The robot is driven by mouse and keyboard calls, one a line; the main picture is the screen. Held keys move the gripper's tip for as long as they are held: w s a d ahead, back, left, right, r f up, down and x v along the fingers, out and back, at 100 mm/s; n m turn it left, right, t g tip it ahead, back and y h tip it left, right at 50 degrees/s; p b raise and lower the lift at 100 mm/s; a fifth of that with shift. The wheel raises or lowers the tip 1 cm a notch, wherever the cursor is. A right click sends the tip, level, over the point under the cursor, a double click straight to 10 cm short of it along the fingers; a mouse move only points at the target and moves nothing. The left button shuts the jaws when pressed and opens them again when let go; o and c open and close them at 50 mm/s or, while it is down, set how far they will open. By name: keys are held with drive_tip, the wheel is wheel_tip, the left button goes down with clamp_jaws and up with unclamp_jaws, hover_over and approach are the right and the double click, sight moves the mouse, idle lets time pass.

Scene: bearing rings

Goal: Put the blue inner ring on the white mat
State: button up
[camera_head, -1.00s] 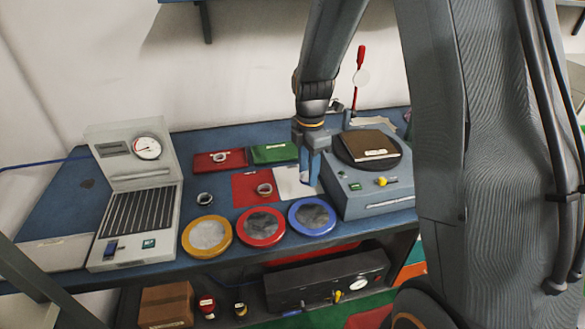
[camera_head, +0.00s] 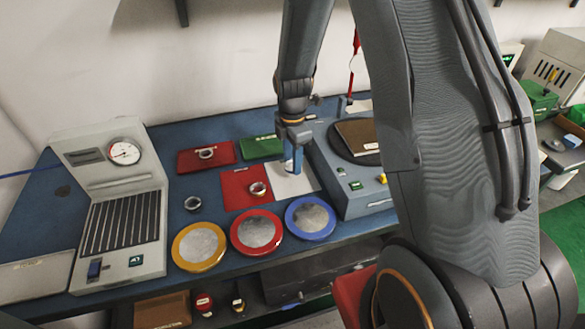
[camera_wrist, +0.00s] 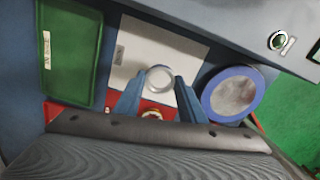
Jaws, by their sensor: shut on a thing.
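My gripper (camera_head: 293,163) points down over the white mat (camera_head: 301,183). In the wrist view its two blue fingers (camera_wrist: 158,84) are shut on a small pale metal ring (camera_wrist: 159,78), taken as the blue inner ring; its blue colour is not clear. The ring also shows at the fingertips in the head view (camera_head: 288,166). In the wrist view the ring lies over the lower part of the white mat (camera_wrist: 148,48). I cannot tell whether it touches the mat or hangs just above it.
A red mat (camera_head: 237,195) with a ring (camera_head: 258,189) adjoins the white mat. Blue (camera_head: 289,211), red (camera_head: 234,240) and yellow-rimmed (camera_head: 177,247) dishes stand in front. A red tray (camera_head: 190,164) and a green tray (camera_head: 262,147) lie behind. A grey machine (camera_head: 355,203) stands close right.

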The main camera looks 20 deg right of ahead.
sight(293, 178)
drive_tip(key=shift+f+p, duration=0.55)
drive_tip(key=shift+f, duration=1.45)
drive_tip(key=shift+f, duration=0.15)
drive_tip(key=o, duration=1.2)
drive_tip(key=shift+c, duration=0.2)
wheel_tip(293, 178, up, 12)
drive_tip(key=b, duration=0.4)
drive_tip(key=s+r+m, duration=0.2)
drive_tip(key=s+m, duration=0.6)
drive_tip(key=m, duration=0.2)
drive_tip(key=s+r+m+t, duration=0.1)
drive_tip(key=s+r+m, duration=0.1)
drive_tip(key=s+m, duration=0.7)
drive_tip(key=shift+s+r+m+t, duration=0.15)
drive_tip(key=shift+r+m+t, duration=0.2)
drive_tip(key=shift+m, duration=0.25)
